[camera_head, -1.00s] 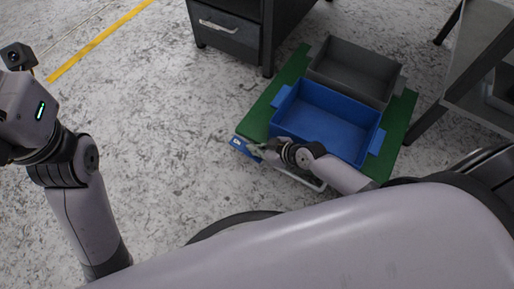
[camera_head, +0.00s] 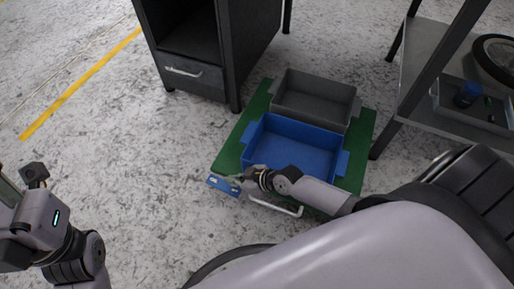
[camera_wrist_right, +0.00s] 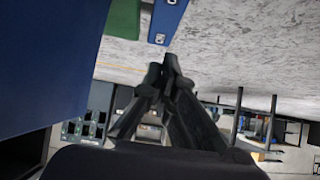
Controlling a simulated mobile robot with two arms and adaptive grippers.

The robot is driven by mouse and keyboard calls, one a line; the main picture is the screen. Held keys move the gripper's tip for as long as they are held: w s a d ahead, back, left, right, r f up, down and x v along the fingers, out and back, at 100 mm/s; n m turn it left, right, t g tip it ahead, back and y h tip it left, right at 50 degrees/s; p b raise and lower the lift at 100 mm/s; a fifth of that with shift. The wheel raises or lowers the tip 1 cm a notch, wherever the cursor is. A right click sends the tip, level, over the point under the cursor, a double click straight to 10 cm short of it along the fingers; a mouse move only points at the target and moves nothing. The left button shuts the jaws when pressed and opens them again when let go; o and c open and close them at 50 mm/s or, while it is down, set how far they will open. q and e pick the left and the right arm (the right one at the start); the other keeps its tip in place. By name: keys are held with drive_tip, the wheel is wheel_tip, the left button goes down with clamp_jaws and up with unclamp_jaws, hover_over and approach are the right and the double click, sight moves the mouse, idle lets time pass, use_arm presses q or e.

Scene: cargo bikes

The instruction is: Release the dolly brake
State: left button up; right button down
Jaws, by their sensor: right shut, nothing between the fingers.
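The dolly (camera_head: 232,150) is a low green platform on the floor, carrying a blue crate and a grey crate. A blue plate with white marks, which looks like the brake pedal (camera_head: 222,185), sticks out at its near left corner. The same blue plate appears at the top of the right wrist view (camera_wrist_right: 165,22). My right gripper (camera_head: 238,182) is shut and empty, right beside the plate; in the wrist view its fingertips (camera_wrist_right: 170,62) point toward the plate with a small apparent gap. Whether they touch is unclear.
The blue crate (camera_head: 256,132) and grey crate (camera_head: 352,103) sit on the dolly. A pale bar (camera_head: 275,207) runs along its near edge. A dark cabinet (camera_head: 197,80) stands behind left, a metal shelf (camera_head: 425,120) at right. Floor to the left is clear.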

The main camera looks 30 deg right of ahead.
drive_tip(key=f+p+v, duration=0.1)
drive_tip(key=p+v, duration=0.1)
drive_tip(key=v, duration=0.6)
drive_tip(key=shift+s+d+r+p, duration=0.2)
drive_tip(key=shift+s+d+p, duration=0.2)
drive_tip(key=shift+s, duration=0.15)
